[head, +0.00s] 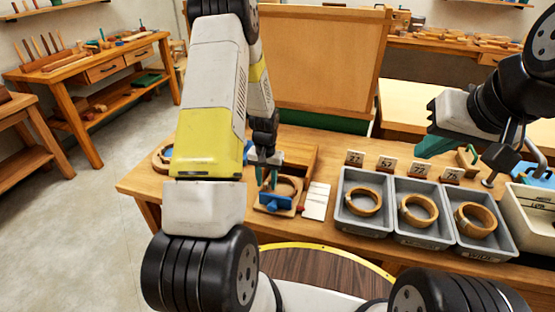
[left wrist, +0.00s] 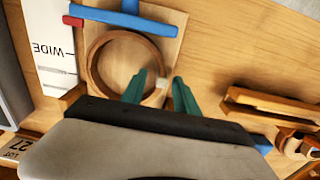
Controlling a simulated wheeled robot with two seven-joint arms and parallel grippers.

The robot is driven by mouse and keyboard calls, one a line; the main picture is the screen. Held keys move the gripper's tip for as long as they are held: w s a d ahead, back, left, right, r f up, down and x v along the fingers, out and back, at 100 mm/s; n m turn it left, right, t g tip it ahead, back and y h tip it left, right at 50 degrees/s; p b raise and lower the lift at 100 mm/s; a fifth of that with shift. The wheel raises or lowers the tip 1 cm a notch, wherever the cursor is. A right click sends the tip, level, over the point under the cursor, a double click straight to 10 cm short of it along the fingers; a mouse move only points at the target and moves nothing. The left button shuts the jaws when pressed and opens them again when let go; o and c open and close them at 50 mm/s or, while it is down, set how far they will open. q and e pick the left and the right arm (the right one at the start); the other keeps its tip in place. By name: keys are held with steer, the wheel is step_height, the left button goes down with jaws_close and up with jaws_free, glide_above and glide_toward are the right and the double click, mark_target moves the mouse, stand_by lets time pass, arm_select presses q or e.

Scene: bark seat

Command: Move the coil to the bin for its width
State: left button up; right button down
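The coil (head: 288,186), a thin brown wooden ring with a pale patch on its rim, lies in a wooden gauge fixture (head: 267,208) with blue parts. Contact is unclear. Three grey bins (head: 341,212) (head: 397,232) (head: 461,245) stand right, each holding a ring. My right gripper (head: 437,146) hangs behind them.
Number tags (head: 355,158) stand behind the bins. A tall wooden panel (head: 330,60) rises behind the bench. A pale box (head: 529,215) stands far right.

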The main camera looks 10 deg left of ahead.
arm_select(q)
steer(key=shift+f, duration=0.15)
steer(key=shift+c, duration=0.3)
jaws_close()
steer(key=shift+w, duration=0.9)
steer(key=shift+o, duration=0.3)
jaws_free()
step_height(320, 180, up, 8)
steer(key=shift+f, duration=0.1)
